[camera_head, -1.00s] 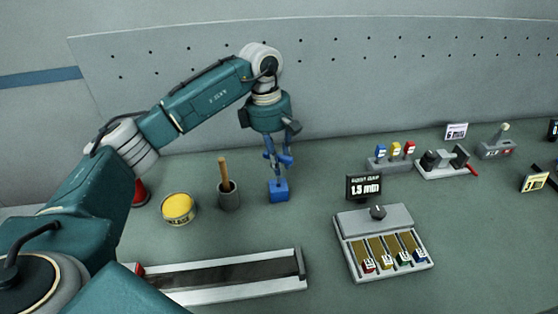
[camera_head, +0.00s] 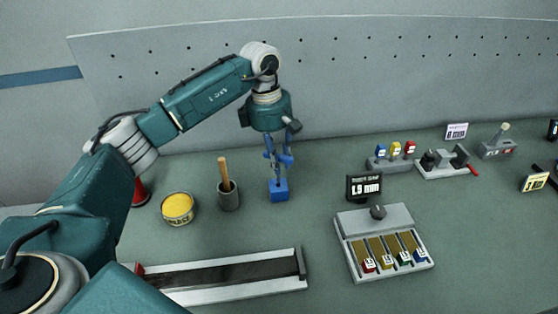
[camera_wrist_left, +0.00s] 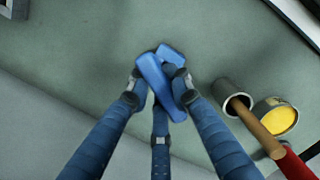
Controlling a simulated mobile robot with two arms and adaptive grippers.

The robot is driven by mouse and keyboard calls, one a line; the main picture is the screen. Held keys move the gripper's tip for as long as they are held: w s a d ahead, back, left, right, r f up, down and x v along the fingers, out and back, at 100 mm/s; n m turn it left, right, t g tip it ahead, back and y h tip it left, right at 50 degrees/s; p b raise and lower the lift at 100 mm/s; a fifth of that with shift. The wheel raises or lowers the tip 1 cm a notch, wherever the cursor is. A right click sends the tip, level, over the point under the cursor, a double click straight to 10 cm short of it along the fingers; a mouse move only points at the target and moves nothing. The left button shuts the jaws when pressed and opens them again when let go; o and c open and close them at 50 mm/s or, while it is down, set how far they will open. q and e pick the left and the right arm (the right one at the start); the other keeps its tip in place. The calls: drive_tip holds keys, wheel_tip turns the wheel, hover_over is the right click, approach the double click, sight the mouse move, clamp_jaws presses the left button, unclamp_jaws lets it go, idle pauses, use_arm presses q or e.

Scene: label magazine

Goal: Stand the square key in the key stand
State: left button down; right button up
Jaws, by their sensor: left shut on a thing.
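My left gripper (camera_head: 279,160) points down near the back of the bench and is shut on a blue bar, taken to be the square key (camera_wrist_left: 154,78). In the left wrist view, the gripper's fingers (camera_wrist_left: 160,88) close around this bar. A blue block, seemingly the key stand (camera_head: 279,192), sits on the bench right below the gripper. It shows beside and beyond the bar in the left wrist view (camera_wrist_left: 174,54). The bar reaches down to the block, but I cannot tell whether it is seated in it. My right gripper is out of view.
A grey pot with a wooden handle (camera_head: 228,198) and a yellow-filled tin (camera_head: 178,208) stand left of the block. A long dark-channelled tray (camera_head: 225,274) lies in front. A grey slotted box (camera_head: 372,218) and a small display (camera_head: 364,187) stand to the right.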

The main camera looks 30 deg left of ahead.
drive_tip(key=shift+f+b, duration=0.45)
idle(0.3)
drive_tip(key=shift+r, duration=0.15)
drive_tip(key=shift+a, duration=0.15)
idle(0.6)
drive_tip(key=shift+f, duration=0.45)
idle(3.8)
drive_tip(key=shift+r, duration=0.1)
drive_tip(key=shift+b, duration=0.3)
idle(1.7)
